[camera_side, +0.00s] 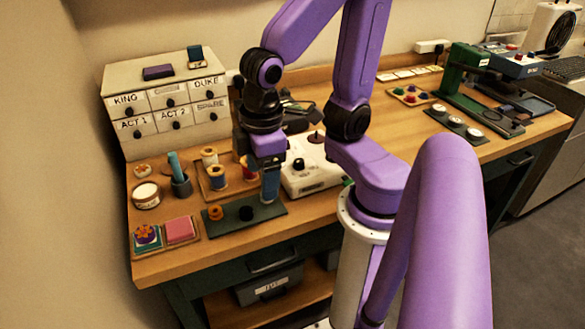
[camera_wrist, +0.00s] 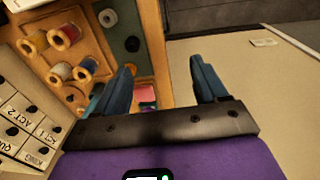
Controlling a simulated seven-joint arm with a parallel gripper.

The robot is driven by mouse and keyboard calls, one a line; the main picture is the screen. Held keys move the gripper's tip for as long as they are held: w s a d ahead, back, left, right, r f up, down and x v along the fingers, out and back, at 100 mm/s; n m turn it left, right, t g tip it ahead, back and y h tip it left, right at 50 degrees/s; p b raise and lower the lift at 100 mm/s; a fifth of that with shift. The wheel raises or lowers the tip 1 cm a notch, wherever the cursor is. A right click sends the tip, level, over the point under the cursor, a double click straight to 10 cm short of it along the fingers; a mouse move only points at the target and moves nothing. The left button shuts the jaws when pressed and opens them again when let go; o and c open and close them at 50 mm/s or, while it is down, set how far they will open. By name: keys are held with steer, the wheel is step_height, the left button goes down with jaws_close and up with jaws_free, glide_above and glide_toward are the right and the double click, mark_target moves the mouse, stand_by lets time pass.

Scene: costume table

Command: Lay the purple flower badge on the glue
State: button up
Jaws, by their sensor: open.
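A purple flower shape with orange on it (camera_side: 147,232), which looks like the purple flower badge, lies at the front left of the table on a green and white square, beside a pink square (camera_side: 179,230). The pink square also shows small in the wrist view (camera_wrist: 147,93). I cannot make out the glue for certain. My gripper (camera_side: 270,198) points down at the right end of a dark green strip (camera_side: 230,222), well right of the flower. In the wrist view my gripper (camera_wrist: 162,80) has its blue fingers wide apart with nothing held between them.
The strip bears an orange round piece (camera_side: 215,212) and a black one (camera_side: 246,213). Behind are a tray of thread spools (camera_side: 221,180), a dark cup (camera_side: 181,186), a round jar (camera_side: 146,194) and a labelled drawer cabinet (camera_side: 165,105). A white machine (camera_side: 315,175) stands right of my gripper.

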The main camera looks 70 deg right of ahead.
steer(key=s+d+n, duration=0.2)
steer(key=s, duration=0.1)
steer(key=s+n, duration=0.1)
steer(key=s, duration=0.1)
steer(key=shift+d+n+g+y, duration=0.3)
steer(key=shift+d, duration=0.1)
